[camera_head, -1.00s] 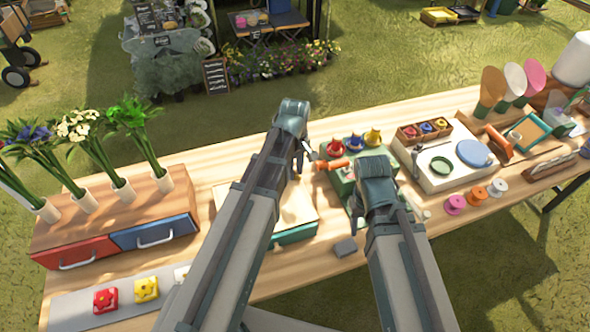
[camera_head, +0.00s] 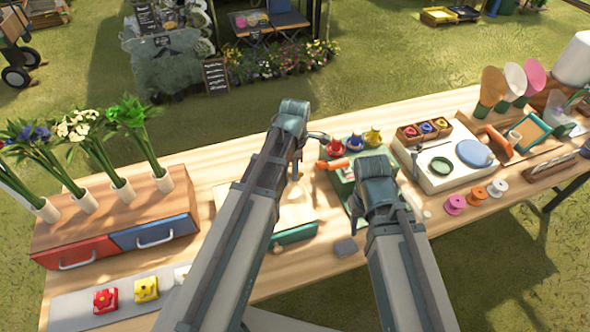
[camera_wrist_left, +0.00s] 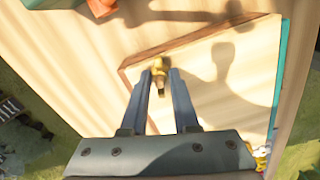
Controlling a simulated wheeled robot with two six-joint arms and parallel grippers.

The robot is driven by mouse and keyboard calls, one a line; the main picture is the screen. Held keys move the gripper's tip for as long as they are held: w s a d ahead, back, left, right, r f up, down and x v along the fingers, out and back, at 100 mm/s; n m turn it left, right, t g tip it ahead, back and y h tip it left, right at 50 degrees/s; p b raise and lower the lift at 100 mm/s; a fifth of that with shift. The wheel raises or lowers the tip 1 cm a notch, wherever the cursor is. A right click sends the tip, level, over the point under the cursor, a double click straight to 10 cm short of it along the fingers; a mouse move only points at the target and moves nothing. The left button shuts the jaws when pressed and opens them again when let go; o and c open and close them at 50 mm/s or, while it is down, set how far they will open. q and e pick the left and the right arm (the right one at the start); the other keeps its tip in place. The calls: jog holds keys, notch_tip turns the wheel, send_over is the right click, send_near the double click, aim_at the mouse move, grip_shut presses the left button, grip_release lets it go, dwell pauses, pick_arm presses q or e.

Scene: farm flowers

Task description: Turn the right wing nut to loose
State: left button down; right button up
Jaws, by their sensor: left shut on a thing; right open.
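The flower press (camera_head: 262,212) is a light wooden board with a teal side, lying mid-table, partly hidden by my left arm. In the left wrist view its pale board (camera_wrist_left: 195,95) has a brown edge. My left gripper (camera_head: 297,172) is over the far side of the press. In the wrist view its fingers (camera_wrist_left: 160,82) close on a small brass wing nut (camera_wrist_left: 159,65) near a board corner. Whether the nut sits on its stud is unclear. My right gripper (camera_head: 372,205) is right of the press, over the green stand; its fingertips are hidden behind its wrist.
Red, blue and yellow pots (camera_head: 354,143) and an orange-handled tool (camera_head: 333,164) stand close to both grippers. A grey block (camera_head: 346,246) lies near the front edge. A drawer box (camera_head: 150,205) with flowers is at left. A white tray (camera_head: 440,178) is at right.

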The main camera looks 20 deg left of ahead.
pick_arm(q)
jog(key=shift+n, duration=1.5)
jog(key=c, duration=0.7)
grip_release()
jog(key=shift+r, duration=0.1)
notch_tip(320, 180, up, 14)
jog(key=p, duration=1.4)
jog(key=shift+f, duration=0.2)
jog(key=shift+s, duration=0.1)
